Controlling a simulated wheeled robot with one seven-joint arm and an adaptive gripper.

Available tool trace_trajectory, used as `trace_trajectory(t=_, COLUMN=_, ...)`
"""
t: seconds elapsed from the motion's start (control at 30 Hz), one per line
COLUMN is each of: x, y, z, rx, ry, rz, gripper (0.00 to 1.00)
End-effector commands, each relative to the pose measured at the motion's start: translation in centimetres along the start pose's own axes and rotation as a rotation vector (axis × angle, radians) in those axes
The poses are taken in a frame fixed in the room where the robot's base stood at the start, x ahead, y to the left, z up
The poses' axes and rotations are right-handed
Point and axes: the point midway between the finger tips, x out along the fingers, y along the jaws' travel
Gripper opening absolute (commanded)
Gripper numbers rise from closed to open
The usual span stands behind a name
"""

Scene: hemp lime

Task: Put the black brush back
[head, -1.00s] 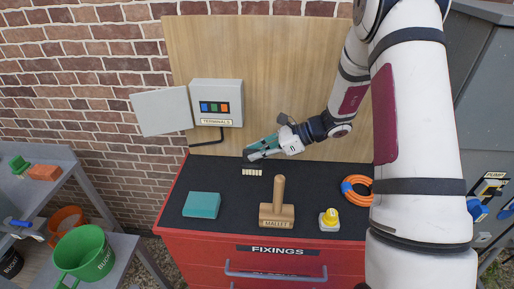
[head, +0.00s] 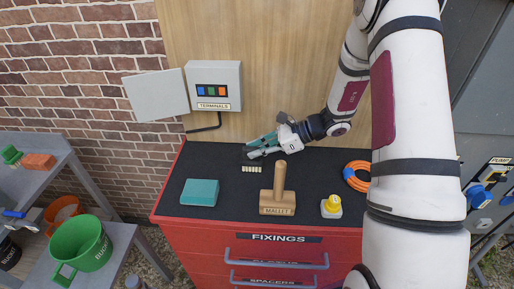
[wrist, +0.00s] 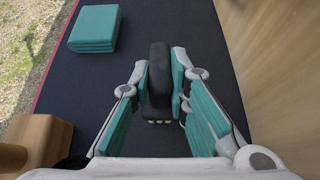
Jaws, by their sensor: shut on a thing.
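The black brush (wrist: 160,75) sits between the teal finger pads of my gripper (wrist: 160,88) in the wrist view. Its dark back faces the camera, and a row of pale bristle tufts shows at its near end. My gripper (head: 258,148) is shut on it over the back of the black bench top in the head view. There the pale tufts (head: 252,169) show just in front of the fingers, while the dark body is hard to tell from the mat. I cannot tell whether the brush touches the bench top.
A teal block (head: 200,192), a wooden mallet (head: 278,190), a yellow-knobbed part (head: 331,206) and an orange coil (head: 356,176) stand on the red cabinet (head: 190,238). An open terminals box (head: 213,87) hangs behind. Shelves with buckets (head: 82,243) stand left.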

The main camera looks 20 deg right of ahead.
Motion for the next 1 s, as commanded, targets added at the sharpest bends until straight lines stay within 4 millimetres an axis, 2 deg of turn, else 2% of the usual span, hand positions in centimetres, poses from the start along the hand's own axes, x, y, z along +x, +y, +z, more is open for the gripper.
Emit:
trace_trajectory(t=0.97, x=0.26, y=-0.01, z=-0.41, rx=-0.001, ry=0.000, rz=0.000, gripper=0.00)
trace_trajectory(t=1.0, x=0.25, y=0.00, z=-0.39, rx=-0.001, ry=0.000, rz=0.000, gripper=0.23)
